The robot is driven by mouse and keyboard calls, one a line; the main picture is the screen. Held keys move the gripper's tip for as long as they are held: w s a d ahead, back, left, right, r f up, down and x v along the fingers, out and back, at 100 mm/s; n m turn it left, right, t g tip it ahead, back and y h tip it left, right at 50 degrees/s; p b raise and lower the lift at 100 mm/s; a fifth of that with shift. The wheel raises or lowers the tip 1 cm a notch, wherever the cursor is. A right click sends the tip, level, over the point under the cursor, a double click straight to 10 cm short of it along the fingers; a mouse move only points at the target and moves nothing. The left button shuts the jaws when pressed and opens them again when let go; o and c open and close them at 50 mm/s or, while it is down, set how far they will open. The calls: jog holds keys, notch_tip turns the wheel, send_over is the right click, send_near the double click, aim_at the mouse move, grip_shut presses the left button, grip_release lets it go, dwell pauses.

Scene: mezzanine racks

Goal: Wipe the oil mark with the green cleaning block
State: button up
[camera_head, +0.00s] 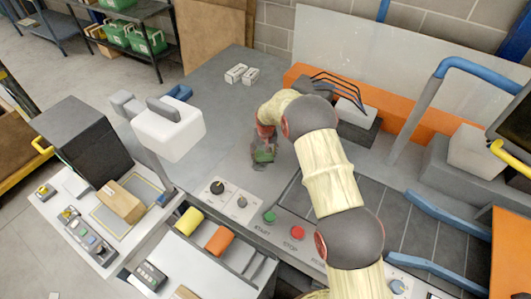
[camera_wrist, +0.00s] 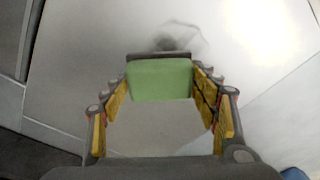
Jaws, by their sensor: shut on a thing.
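The green cleaning block (camera_wrist: 159,80) sits between the two fingers of my gripper (camera_wrist: 160,85), which is shut on it. In the head view my gripper (camera_head: 263,148) covers that area.
White boxes (camera_head: 241,74) stand at the back of the grey worktop (camera_head: 215,130). A control panel with a green button (camera_head: 269,217) and a red button (camera_head: 297,232) is at the front. A white device (camera_head: 168,130) stands at left. An orange rail (camera_head: 410,116) runs behind.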

aim_at(255, 170)
jog(key=shift+s+a, duration=0.7)
jog(key=shift+s, duration=0.4)
jog(key=shift+s+a, duration=0.75)
jog(key=shift+s, duration=0.3)
jog(key=shift+s+a, duration=0.7)
jog(key=shift+s, duration=0.4)
jog(key=shift+f, duration=0.15)
jog(key=shift+w+d+f+b, duration=0.15)
jog(key=shift+w+d+b, duration=0.45)
jog(key=shift+w+d, duration=0.4)
jog(key=shift+w+d+f+b, duration=0.15)
jog(key=shift+w+d+b, duration=0.5)
jog(key=shift+w, duration=0.5)
jog(key=shift+w+d+r+b, duration=0.1)
jog(key=shift+w+d+b, duration=0.1)
jog(key=shift+w+d, duration=0.55)
jog(key=shift+w+d+r+b, duration=0.1)
jog(key=shift+w+d+b, duration=0.25)
jog(key=shift+w, duration=0.7)
jog(key=shift+w+d+b, duration=0.1)
jog(key=shift+w+d, duration=0.55)
jog(key=shift+w, duration=0.25)
jog(key=shift+r, duration=0.1)
jog(key=shift+w+r, duration=0.15)
jog(key=shift+r, duration=0.35)
jog(key=shift+a+r+p, duration=0.1)
jog(key=shift+r+p, duration=1.05)
jog(key=shift+r, duration=1.5)
